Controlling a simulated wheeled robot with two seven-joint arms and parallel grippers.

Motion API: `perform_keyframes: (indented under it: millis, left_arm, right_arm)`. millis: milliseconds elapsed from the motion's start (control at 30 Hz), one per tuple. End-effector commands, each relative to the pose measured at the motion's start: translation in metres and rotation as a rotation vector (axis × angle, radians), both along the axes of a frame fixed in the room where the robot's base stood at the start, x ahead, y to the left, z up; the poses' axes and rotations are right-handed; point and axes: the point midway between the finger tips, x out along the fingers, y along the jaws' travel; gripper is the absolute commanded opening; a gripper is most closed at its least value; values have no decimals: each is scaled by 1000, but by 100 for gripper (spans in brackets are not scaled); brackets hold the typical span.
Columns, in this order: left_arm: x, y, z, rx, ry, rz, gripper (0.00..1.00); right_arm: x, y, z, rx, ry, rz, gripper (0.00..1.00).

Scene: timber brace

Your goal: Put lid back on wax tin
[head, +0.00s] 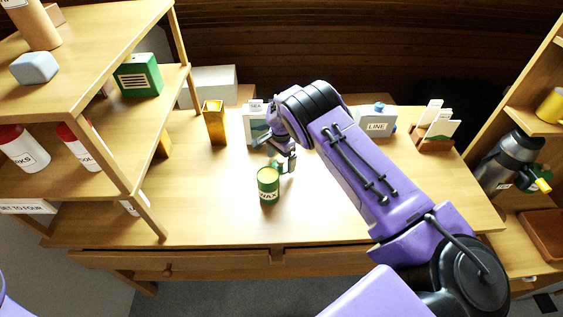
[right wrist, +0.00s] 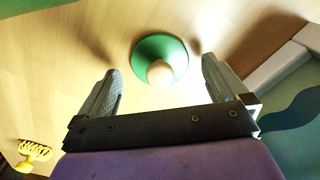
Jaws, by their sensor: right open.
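The wax tin (head: 268,187) is a green can with a white label and a yellow top surface, standing upright and uncovered on the desk. The lid (right wrist: 160,60) is a green disc with a pale round knob; the right wrist view shows it on the wood, knob toward the camera. In the head view a bit of green, likely the lid (head: 277,166), shows just behind the tin, partly hidden by the gripper. My right gripper (head: 286,163) is open and empty above the desk; in the right wrist view its fingers (right wrist: 160,88) stand either side of the knob, apart from it. My left gripper is out of view.
A yellow box (head: 215,124) and a framed picture (head: 256,124) stand behind the lid. A grey LINE box (head: 376,123) and a card holder (head: 433,140) stand at the back right. Shelves flank the desk (head: 210,215), whose front is clear.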

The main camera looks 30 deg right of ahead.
Motion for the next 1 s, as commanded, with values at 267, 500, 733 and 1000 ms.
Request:
perform_keyframes:
  millis: [267, 500, 733, 1000]
  left_arm:
    - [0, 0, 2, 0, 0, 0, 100]
    - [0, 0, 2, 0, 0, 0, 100]
    - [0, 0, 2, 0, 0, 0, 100]
    - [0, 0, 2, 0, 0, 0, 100]
  right_arm:
    - [1, 1, -12, 0, -2, 0, 100]
    - [0, 0, -11, 0, -2, -1, 77]
    - [0, 0, -11, 0, -1, -1, 46]
    - [0, 0, -9, 0, -2, -1, 41]
